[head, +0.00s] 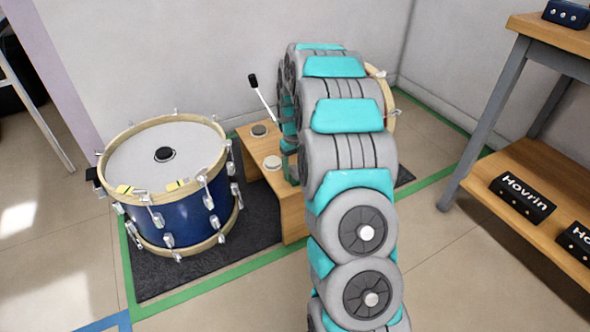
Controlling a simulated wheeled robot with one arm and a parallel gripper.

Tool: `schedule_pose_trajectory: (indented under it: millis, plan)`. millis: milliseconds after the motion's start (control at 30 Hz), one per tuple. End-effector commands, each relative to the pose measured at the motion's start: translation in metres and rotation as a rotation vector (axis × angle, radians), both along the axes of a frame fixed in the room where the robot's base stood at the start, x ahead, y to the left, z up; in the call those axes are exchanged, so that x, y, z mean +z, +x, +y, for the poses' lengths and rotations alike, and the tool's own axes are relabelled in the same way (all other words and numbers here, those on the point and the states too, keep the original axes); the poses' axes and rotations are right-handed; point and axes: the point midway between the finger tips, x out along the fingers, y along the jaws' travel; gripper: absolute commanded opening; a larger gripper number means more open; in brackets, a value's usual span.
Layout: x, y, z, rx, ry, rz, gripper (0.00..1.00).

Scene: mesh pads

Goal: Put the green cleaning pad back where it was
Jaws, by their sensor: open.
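I cannot make out a green cleaning pad in the head view; my arm hides part of the scene. A small wooden bench (293,213) stands on the dark mat, with two small round pieces on it: one at the back (259,130) and a paler one (272,162) nearer. My gripper (290,165) is at the bench's right part, low over its top, largely hidden behind my own arm. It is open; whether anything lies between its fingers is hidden.
A blue drum (180,218) with a white head and a black disc (165,154) stands left of the bench. A wooden shelf unit (535,165) with black boxes (521,198) is at right. Green tape (205,285) edges the mat (160,281).

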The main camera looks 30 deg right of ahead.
Motion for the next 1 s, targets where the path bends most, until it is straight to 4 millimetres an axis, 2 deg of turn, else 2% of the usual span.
schedule_pose_trajectory:
  millis: [167,267,500,700,833,1000]
  plan:
    - [0.011,0.000,0.000,0.000,0.000,-0.001,0.61]
    - [0.027,0.000,0.000,0.000,0.000,-0.001,0.61]
    - [0.077,0.002,0.000,0.000,-0.002,-0.005,0.61]
    - [0.109,0.001,0.000,0.001,-0.001,-0.003,0.61]
    - [0.119,0.000,0.000,0.001,0.000,-0.001,0.61]
    - [0.123,0.000,0.000,0.000,0.000,0.001,0.61]
